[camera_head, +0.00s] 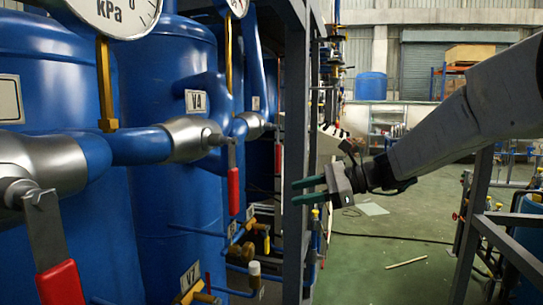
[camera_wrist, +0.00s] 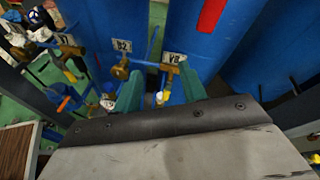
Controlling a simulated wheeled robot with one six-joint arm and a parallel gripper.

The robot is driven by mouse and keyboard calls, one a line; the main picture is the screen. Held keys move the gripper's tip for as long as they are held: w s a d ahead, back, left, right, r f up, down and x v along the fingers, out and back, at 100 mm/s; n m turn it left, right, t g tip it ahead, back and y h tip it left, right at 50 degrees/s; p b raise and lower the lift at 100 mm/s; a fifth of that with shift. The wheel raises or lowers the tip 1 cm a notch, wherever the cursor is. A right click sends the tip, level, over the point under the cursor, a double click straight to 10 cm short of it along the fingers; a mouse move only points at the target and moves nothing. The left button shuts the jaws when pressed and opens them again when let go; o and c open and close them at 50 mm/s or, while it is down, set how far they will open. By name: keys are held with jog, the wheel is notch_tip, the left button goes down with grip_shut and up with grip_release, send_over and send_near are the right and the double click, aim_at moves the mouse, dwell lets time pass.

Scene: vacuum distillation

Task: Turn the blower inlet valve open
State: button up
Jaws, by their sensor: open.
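No label reading "blower inlet" is legible, so I cannot tell which valve it is. My gripper (camera_head: 298,191) is open and empty, reaching left beside a dark steel post. In the wrist view its two green fingers (camera_wrist: 160,88) stand apart. Beyond and between them are small brass valves (camera_wrist: 121,70) on thin pipes, near tags that seem to read B2 (camera_wrist: 122,45) and V8 (camera_wrist: 174,58). No contact shows. In the head view a hanging red valve handle (camera_head: 233,190) sits below tag V4 (camera_head: 195,101), left of my gripper.
Large blue tanks (camera_head: 150,215) and pipes fill the left. The dark steel post (camera_head: 296,120) stands close to my fingers. Another red handle (camera_head: 60,284) hangs at the front left. A grey frame (camera_head: 478,205) stands at the right. Green floor (camera_head: 400,235) is mostly open between.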

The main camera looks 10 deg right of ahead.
aim_at(280, 155)
jog(key=w+r+m+t, duration=0.1)
jog(key=r, duration=0.1)
jog(key=w+r+m+t+y, duration=0.1)
jog(key=w+r+m, duration=0.1)
jog(key=r, duration=0.1)
jog(key=w+r+m+t+y, duration=0.1)
jog(key=r+m, duration=0.1)
jog(key=shift+w+d+r, duration=0.2)
jog(key=shift+d+r, duration=0.1)
jog(key=shift+d, duration=0.05)
jog(key=shift+w+a, duration=0.2)
jog(key=shift+a, duration=0.3)
jog(key=x, duration=0.6)
jog(key=shift+w+a, duration=0.2)
jog(key=shift+a, duration=0.1)
grip_shut()
